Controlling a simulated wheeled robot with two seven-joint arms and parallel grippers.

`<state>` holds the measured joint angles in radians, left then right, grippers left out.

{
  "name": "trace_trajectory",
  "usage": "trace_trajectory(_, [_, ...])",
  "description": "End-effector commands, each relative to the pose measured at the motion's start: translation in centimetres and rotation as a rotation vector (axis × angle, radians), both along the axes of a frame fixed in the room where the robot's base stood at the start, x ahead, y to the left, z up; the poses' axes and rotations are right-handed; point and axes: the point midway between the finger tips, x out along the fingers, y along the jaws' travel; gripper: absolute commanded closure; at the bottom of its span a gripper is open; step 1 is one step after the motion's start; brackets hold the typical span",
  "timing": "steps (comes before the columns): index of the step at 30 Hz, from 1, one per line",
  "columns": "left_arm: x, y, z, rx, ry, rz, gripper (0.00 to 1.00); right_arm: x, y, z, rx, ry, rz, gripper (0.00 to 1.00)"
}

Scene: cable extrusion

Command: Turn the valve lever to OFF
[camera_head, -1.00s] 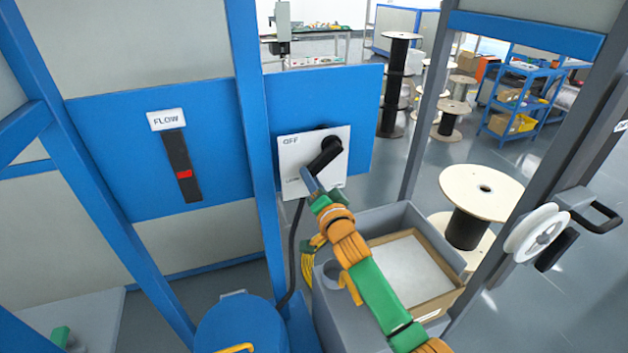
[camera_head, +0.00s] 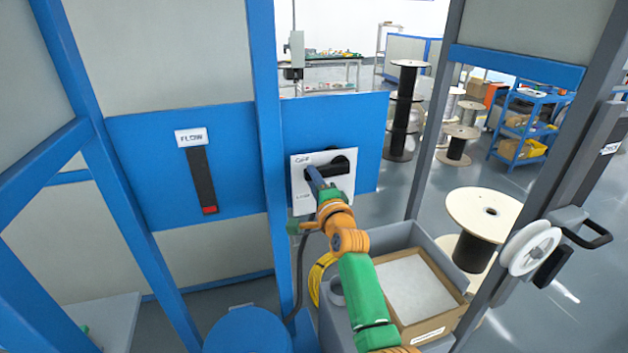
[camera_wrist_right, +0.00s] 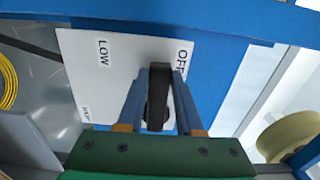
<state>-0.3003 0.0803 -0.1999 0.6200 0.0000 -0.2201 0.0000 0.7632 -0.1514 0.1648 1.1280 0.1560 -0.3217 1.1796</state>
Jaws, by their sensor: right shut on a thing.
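The valve's white plate (camera_head: 341,191) is on the blue panel and carries a black lever (camera_head: 341,165). The lever now lies nearly level, its free end pointing left near the OFF label (camera_head: 302,159). My right gripper (camera_head: 316,182) is shut on the lever's free end. In the right wrist view the black lever (camera_wrist_right: 158,95) stands between its two blue-grey fingers. There the lever's tip is between the LOW label (camera_wrist_right: 104,49) and the OFF label (camera_wrist_right: 183,57), closer to OFF. My left gripper is out of view.
A FLOW gauge (camera_head: 202,178) on the left of the panel has its red marker (camera_head: 209,210) at the bottom of the black strip. A blue post (camera_head: 267,140) stands left of the valve. A grey bin (camera_head: 337,316) with a carton and a blue drum (camera_head: 247,333) stand below.

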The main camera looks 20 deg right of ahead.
Motion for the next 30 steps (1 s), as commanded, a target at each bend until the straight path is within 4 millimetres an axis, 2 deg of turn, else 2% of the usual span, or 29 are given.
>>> trace_trajectory(17, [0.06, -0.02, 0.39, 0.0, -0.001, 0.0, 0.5, 0.0, -0.02, 0.45, 0.039, -0.003, 0.0, 1.0])
trace_trajectory(18, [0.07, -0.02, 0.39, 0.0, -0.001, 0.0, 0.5, 0.0, -0.03, 0.46, 0.039, -0.004, 0.0, 0.63])
trace_trajectory(21, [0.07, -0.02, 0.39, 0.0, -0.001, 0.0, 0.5, 0.0, -0.02, 0.44, 0.038, -0.003, 0.0, 0.36])
trace_trajectory(30, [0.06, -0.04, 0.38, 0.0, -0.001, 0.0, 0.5, -0.04, -0.02, 0.33, 0.036, -0.001, 0.0, 0.35])
